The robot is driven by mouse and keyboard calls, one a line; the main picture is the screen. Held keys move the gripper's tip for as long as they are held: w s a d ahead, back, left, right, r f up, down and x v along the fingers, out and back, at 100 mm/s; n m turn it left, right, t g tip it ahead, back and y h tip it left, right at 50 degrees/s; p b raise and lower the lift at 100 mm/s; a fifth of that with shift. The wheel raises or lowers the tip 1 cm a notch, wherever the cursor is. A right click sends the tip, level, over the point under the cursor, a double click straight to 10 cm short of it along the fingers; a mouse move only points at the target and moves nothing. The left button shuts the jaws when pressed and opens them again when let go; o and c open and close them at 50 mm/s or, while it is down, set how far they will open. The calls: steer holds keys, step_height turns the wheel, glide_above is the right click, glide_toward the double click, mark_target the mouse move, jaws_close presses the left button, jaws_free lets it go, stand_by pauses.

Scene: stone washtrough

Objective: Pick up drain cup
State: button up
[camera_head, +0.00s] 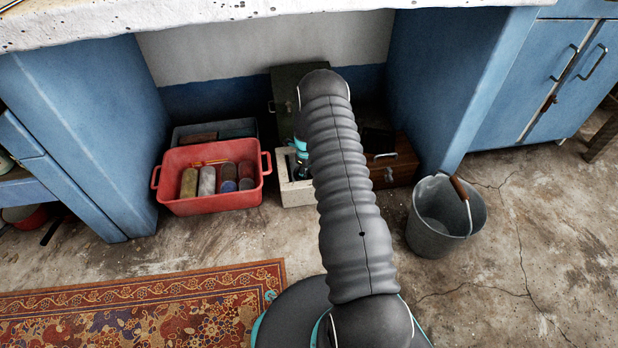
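I cannot make out the drain cup in the head view. My grey ribbed arm reaches forward under the stone trough and hides much of the space behind it. Small teal and dark parts at the end of my arm, likely my gripper (300,166), show just left of the arm, over a pale open box (292,194). My arm covers most of that end. Whether the gripper is open, shut or holding anything cannot be seen.
A red tub (217,206) with several cylindrical items stands left of the pale box. A brown wooden box (401,160) is right of my arm. A metal bucket (428,238) stands farther right. Blue cabinet sides (95,125) bound the recess. A patterned rug (140,310) lies front left.

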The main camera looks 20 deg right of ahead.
jaws_close()
steer(key=shift+r, duration=0.15)
